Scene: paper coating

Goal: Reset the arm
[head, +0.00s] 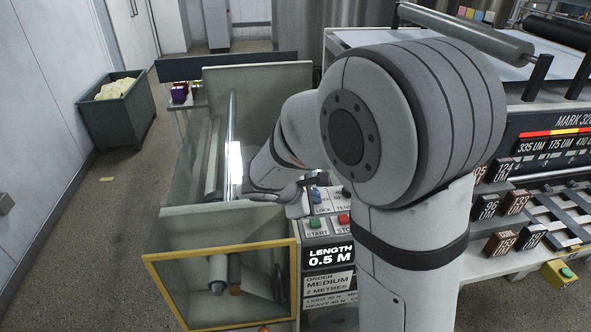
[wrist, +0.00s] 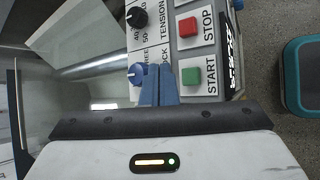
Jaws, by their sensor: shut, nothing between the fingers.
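My gripper (wrist: 158,72) shows in the wrist view with its two blue-grey fingers together and nothing between them. The fingertips hang over the control panel (head: 330,232), between the blue lock knob (wrist: 136,73) and the green START button (wrist: 191,76). I cannot tell whether they touch the panel. The red STOP button (wrist: 188,27) and the black tension knob (wrist: 137,17) lie beyond the fingertips. In the head view my arm is bent over the panel and hides part of it.
A coating machine with a clear guard (head: 258,90) and shiny roller stands left of the panel. A display (head: 331,256) reads LENGTH 0.5 M. Labelled dark blocks (head: 487,208) sit at the right. A green bin (head: 115,112) stands on open floor at the left.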

